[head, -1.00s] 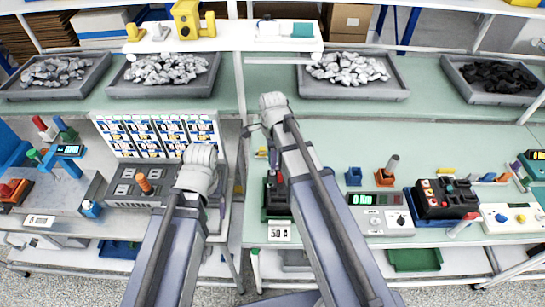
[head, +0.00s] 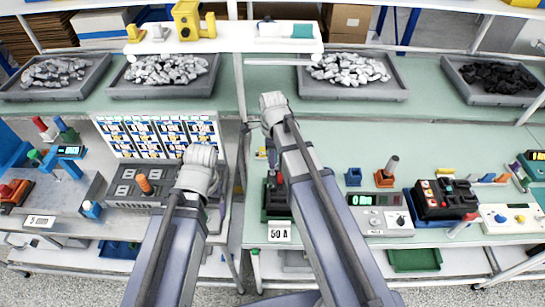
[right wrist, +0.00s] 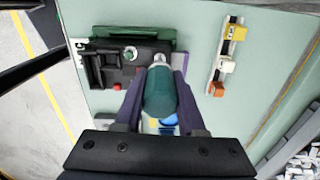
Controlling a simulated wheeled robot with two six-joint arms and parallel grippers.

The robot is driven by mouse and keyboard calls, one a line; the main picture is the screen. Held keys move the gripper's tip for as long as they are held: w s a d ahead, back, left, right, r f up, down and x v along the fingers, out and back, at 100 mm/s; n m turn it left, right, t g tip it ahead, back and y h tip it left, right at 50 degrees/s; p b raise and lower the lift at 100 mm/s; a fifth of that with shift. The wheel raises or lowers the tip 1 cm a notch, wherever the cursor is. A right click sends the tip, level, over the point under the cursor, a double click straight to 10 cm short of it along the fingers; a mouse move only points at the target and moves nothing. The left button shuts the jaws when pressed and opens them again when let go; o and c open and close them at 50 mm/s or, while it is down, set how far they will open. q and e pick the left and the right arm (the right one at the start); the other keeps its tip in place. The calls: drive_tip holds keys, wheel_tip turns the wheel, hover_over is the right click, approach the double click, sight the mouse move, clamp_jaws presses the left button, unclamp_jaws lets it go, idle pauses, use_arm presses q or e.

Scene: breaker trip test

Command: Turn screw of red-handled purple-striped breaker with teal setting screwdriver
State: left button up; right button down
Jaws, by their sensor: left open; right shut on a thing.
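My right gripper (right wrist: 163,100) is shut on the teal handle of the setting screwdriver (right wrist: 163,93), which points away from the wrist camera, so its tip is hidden. In the right wrist view, a black breaker unit (right wrist: 104,66) with a green base lies just left of the screwdriver. It has a round screw or dial (right wrist: 130,53) and a small red part (right wrist: 117,87). In the head view this unit (head: 271,202) stands on the right table behind a "50 A" label.
A grey meter box (head: 381,212) and a black device (head: 445,198) stand further right. A grey socket panel (head: 135,186) is on the left bench. Trays of stones line the back.

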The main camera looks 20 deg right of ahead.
drive_tip(key=shift+r+p, duration=0.95)
drive_tip(key=shift+r, duration=0.15)
wheel_tip(320, 180, up, 5)
drive_tip(key=p, duration=0.5)
drive_tip(key=shift+f, duration=0.15)
